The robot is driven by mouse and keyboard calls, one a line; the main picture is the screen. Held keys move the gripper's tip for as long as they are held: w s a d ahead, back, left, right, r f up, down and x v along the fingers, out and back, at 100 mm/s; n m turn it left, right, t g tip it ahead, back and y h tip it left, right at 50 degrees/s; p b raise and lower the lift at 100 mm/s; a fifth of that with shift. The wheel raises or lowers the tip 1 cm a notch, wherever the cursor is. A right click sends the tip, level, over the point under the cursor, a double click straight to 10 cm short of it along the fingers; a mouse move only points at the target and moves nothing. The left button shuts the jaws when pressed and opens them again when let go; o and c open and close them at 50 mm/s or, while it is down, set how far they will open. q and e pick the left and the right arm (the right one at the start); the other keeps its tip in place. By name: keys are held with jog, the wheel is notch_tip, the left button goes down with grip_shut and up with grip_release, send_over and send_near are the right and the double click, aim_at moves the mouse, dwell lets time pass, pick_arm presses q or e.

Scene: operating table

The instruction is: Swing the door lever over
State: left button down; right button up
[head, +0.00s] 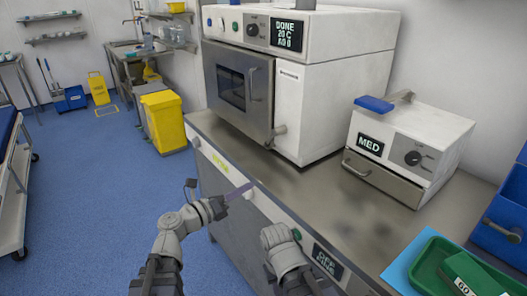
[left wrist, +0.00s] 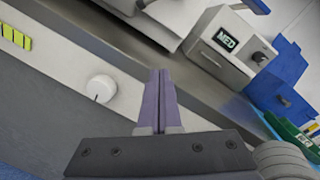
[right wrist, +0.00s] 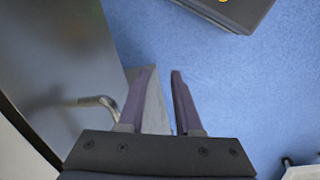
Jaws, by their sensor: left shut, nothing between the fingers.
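The large white steriliser (head: 330,40) stands on the steel counter, its grey windowed door (head: 225,105) closed. The grey door lever (head: 277,135) sits at the door's lower right edge, below a vertical bar handle (head: 253,85). My left gripper (head: 240,192) is shut and empty at the counter's front edge, below and in front of the lever, well apart from it. Its fingers show pressed together in the left wrist view (left wrist: 160,100). My right gripper (right wrist: 158,100) is open and empty; its fingers are hidden in the head view, where only its arm shows.
A white knob (left wrist: 100,88) is on the counter front near my left gripper. A small MED unit (head: 405,145) and a green tray (head: 440,262) stand to the right. The right wrist view shows a grey panel (right wrist: 60,55) with a bent metal handle (right wrist: 98,102) beside blue floor.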

pick_arm(q)
jog(key=w+d+r+n, duration=0.1)
jog(key=w+d, duration=0.1)
jog(key=w+d+r+n+t, duration=0.1)
jog(key=w+n, duration=0.1)
jog(key=w, duration=0.1)
jog(key=w+d+r+n+p, duration=0.1)
jog(key=w+d, duration=0.1)
jog(key=w, duration=0.1)
jog(key=shift+w+d+r+t, duration=0.2)
jog(key=shift+d+r+t, duration=0.15)
jog(key=shift+r+t, duration=0.05)
jog(key=shift+w+r+p, duration=0.65)
jog(key=shift+w+p, duration=0.1)
jog(key=shift+w, duration=0.25)
jog(key=shift+w+r, duration=0.25)
jog(key=shift+w, duration=0.3)
